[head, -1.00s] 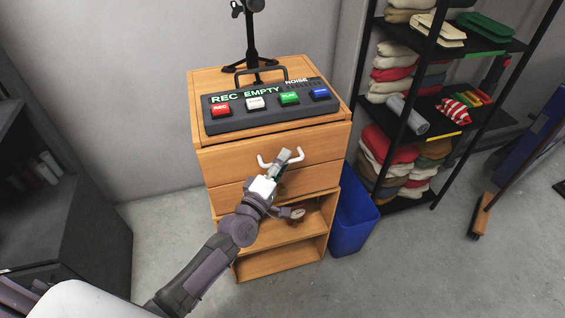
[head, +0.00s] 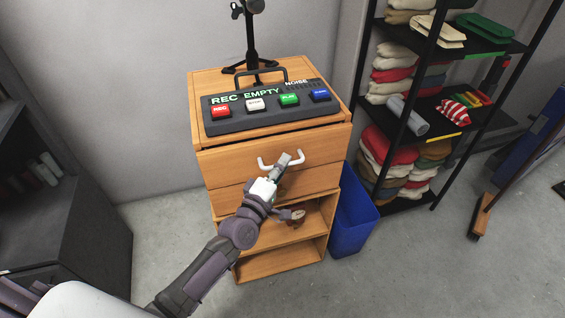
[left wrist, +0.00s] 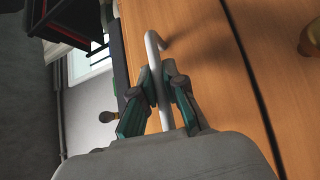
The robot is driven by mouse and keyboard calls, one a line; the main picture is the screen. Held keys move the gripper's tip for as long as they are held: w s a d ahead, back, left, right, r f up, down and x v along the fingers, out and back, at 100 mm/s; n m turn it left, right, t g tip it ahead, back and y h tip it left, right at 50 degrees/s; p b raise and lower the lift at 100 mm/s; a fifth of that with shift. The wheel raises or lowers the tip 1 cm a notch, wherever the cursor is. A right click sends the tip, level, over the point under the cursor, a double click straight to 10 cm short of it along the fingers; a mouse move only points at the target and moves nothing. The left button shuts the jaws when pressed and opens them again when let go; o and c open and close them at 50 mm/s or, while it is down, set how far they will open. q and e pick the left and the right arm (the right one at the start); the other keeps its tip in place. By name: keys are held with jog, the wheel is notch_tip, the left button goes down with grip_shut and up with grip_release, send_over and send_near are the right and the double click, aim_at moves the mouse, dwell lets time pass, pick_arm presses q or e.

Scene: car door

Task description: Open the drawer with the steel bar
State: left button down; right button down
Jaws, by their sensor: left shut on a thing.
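The wooden cabinet's top drawer (head: 226,163) has a pale steel bar handle (head: 265,165) on its front. A narrow dark gap shows above the drawer front, so it stands slightly out. My left gripper (head: 283,164) is shut on the bar near its middle. In the left wrist view the bar (left wrist: 153,48) passes between the two green-and-grey fingers of the left gripper (left wrist: 158,95), beside the wooden drawer front (left wrist: 195,50). The fingers hide part of the bar. My right gripper is not in view.
A button panel (head: 240,123) and a black stand (head: 251,40) are on the cabinet top. Open compartments below hold a small brown object (head: 298,217). A blue bin (head: 352,220) and black shelves (head: 440,130) stand to the right. Floor at the front right is clear.

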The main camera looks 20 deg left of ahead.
pick_arm(q)
jog(key=s+d+p, duration=0.2)
jog(key=s+d, duration=0.4)
jog(key=s, duration=0.3)
jog(key=s+d+p, duration=0.2)
jog(key=s+d, duration=0.4)
jog(key=s, duration=0.3)
jog(key=shift+s+d+p, duration=0.35)
jog(key=shift+s, duration=0.05)
jog(key=c, duration=1.2)
grip_release()
jog(key=v, duration=1.2)
jog(key=shift+a+f, duration=0.1)
